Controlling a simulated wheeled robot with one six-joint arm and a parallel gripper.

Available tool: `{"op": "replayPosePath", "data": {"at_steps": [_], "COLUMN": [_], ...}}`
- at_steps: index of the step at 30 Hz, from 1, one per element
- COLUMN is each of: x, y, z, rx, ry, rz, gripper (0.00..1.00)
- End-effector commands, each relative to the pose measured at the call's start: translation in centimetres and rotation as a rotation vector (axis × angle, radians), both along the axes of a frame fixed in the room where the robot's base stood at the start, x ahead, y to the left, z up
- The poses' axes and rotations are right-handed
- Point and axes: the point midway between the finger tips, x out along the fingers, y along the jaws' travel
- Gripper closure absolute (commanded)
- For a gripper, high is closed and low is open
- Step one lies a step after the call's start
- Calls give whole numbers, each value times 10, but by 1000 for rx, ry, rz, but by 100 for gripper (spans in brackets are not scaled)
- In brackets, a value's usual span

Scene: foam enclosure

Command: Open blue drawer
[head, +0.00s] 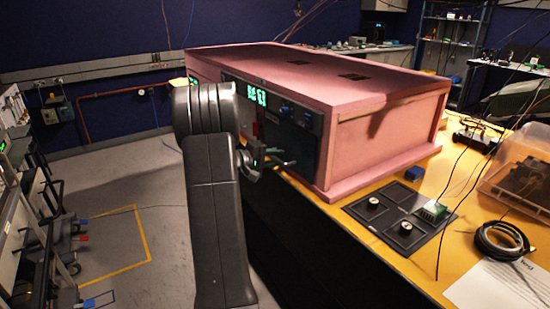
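The pink foam enclosure (330,75) stands on the yellow table, with a dark front panel (300,140) facing left. Small blue parts (285,110) show on the upper part of this panel, right of lit green displays. I cannot tell for sure which part is the blue drawer, and no drawer is seen standing out. My gripper (284,158) is close in front of the panel, below the blue parts. My arm hides its base and part of the panel. Its fingers are small and dark, and whether they are open or touching anything is unclear.
On the yellow table (385,262) are a black plate with knobs (400,222), a small blue block (414,173), a cable coil (502,240), a clear bin (522,170) and a paper sheet (498,285). Loose cables hang at right. Grey floor (135,190) is open at left.

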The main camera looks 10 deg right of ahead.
Motion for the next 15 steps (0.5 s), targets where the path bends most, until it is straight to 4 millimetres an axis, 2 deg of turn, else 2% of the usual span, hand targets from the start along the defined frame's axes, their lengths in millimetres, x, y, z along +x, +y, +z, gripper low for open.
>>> {"op": "replayPosePath", "data": {"at_steps": [6,10,15], "x": [0,0,0], "y": [0,0,0], "z": [0,0,0], "rx": [0,0,0], "ry": [0,1,1], "rz": [0,0,0], "gripper": [75,98,100]}}
